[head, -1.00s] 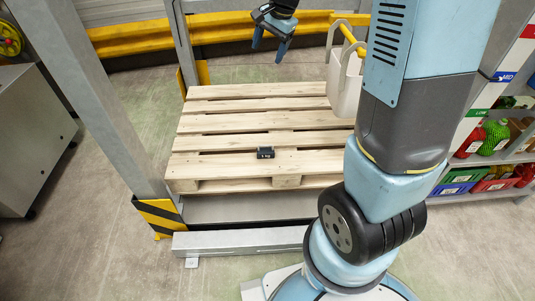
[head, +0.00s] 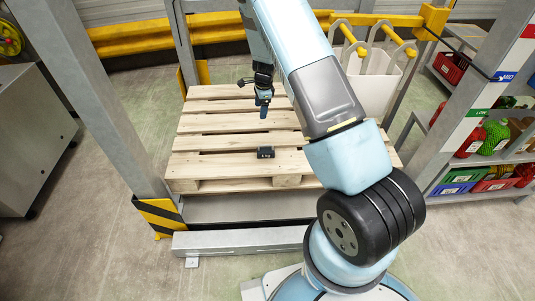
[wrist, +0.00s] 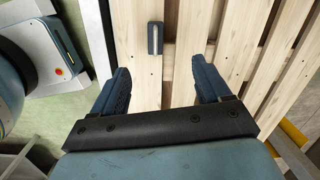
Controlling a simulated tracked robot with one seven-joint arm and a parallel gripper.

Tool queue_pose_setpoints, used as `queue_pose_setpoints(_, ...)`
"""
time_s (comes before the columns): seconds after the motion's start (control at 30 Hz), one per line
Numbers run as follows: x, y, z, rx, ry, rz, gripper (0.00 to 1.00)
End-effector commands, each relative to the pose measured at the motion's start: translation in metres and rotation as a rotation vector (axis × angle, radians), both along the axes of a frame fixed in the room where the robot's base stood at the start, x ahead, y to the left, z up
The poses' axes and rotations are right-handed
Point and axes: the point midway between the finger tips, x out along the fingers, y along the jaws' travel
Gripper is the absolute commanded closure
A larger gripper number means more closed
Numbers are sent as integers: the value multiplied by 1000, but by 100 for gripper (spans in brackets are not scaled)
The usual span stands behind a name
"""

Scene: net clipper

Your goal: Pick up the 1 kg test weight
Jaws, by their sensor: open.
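The test weight (head: 265,153) is a small dark block lying on the wooden pallet (head: 215,142), near its front edge. In the wrist view the weight (wrist: 155,38) lies beyond the fingertips, roughly in line with the gap between them. My gripper (head: 263,112) is above the pallet, behind the weight in the head view. In the wrist view my gripper (wrist: 160,77) has its two blue fingers wide apart with nothing between them. The weight is apart from both fingers.
A steel post (head: 100,100) with a striped guard (head: 158,217) stands left of the pallet. Shelves with red, green and blue bins (head: 453,188) are at the right. The pallet around the weight is clear.

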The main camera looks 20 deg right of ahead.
Motion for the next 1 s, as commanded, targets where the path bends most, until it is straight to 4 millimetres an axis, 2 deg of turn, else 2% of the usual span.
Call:
queue_pose_setpoints(0.03,1,-2,-23,-14,15,-27,23)
queue_pose_setpoints(0.1,2,-5,-49,-30,29,-69,23)
queue_pose_setpoints(0.3,2,-13,-109,-69,54,-167,23)
queue_pose_setpoints(0.4,2,-15,-126,-80,60,-193,23)
queue_pose_setpoints(0.67,0,-17,-155,-89,66,-215,23)
queue_pose_setpoints(1.0,0,-17,-210,-89,65,-215,23)
